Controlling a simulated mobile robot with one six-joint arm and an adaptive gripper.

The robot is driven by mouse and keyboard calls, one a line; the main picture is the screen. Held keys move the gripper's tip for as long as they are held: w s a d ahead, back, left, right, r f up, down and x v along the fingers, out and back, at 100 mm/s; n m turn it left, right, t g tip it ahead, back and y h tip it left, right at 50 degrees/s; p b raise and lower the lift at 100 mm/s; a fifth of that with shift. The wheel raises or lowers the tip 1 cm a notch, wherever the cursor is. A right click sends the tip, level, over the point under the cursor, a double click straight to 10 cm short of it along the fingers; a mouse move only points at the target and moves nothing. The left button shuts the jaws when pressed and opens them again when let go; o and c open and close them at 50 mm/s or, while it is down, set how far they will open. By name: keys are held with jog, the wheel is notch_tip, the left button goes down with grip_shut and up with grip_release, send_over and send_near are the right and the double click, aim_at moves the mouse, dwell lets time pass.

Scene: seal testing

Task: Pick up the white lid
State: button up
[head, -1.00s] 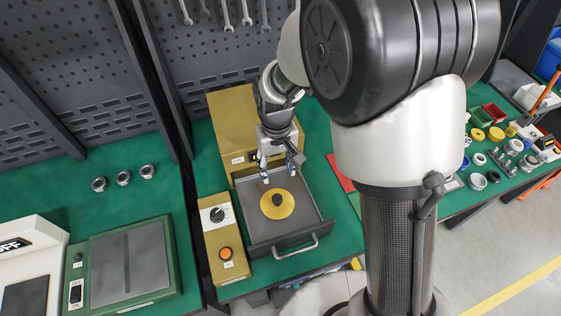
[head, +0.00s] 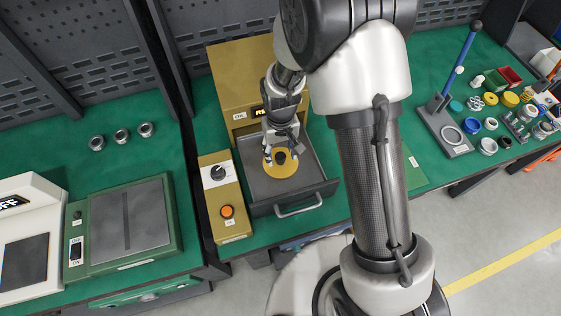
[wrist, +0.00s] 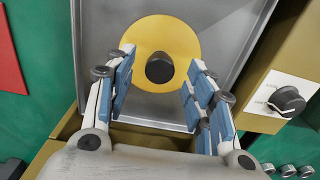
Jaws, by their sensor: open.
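A yellow disc (head: 282,173) with a black knob lies in the open grey drawer (head: 313,181); the disc also shows in the wrist view (wrist: 155,30). My gripper (head: 281,157) is open and empty, close over the disc. In the wrist view its blue-padded fingers (wrist: 161,60) are apart, on either side of the black knob (wrist: 160,68). I cannot tell whether they touch the disc. Small white round pieces (head: 488,146) stand on the right bench in the head view; I cannot tell whether one is the white lid.
The brass-coloured oven (head: 228,87) stands behind the drawer, with a control box (head: 226,197) to the left. A lever press (head: 446,128) and several small coloured parts stand on the right bench. A green-framed scale (head: 127,226) and several metal nuts are at left.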

aim_at(280, 156)
notch_tip(280, 156, down, 3)
jog(key=shift+f+b, duration=0.15)
jog(key=shift+b, duration=0.25)
grip_shut()
dwell(0.4)
